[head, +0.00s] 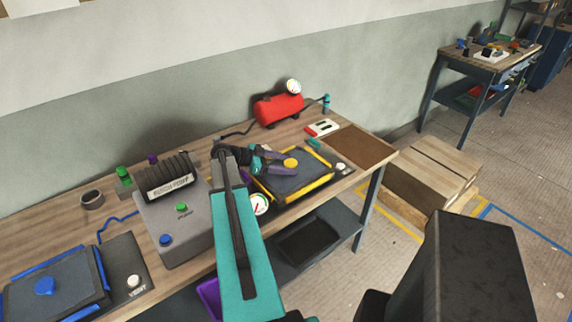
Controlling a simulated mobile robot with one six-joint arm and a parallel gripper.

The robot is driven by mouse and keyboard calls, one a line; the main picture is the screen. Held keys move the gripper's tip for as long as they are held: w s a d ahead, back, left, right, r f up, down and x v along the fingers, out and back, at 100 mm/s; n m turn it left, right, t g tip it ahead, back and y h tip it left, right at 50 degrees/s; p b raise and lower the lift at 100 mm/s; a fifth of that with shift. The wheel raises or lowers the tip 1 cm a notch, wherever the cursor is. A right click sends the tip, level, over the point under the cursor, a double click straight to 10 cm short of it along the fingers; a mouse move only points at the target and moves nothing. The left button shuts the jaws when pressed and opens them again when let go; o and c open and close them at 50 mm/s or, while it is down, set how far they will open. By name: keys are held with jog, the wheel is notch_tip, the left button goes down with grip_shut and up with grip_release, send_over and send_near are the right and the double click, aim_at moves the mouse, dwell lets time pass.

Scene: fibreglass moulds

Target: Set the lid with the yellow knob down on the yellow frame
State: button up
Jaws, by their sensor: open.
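The dark square lid (311,179) with a yellow knob (291,162) lies on the workbench at the right. It appears to lie flat within the yellow frame (309,189), whose yellow edges show along its right and near sides. The far left part of lid and frame is hidden by my arm and gripper. My gripper (291,164) is open, with its purple fingers reaching in from the left, one on each side of the yellow knob. I cannot tell whether a finger touches the knob.
A grey vacuum pump (185,220) stands left of my arm. A blue-framed lid (50,284) lies at the far left. A red tank (278,109) stands behind, and a white vent knob (341,168) sits right of the yellow frame. The brown mat (357,146) is clear.

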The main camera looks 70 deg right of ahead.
jog(key=b+v, duration=0.2)
jog(key=v, duration=0.3)
jog(key=shift+w+a, duration=0.2)
jog(key=shift+w, duration=0.15)
jog(key=shift+b+v, duration=0.35)
jog(key=shift+v, duration=0.55)
jog(key=shift+r, duration=0.15)
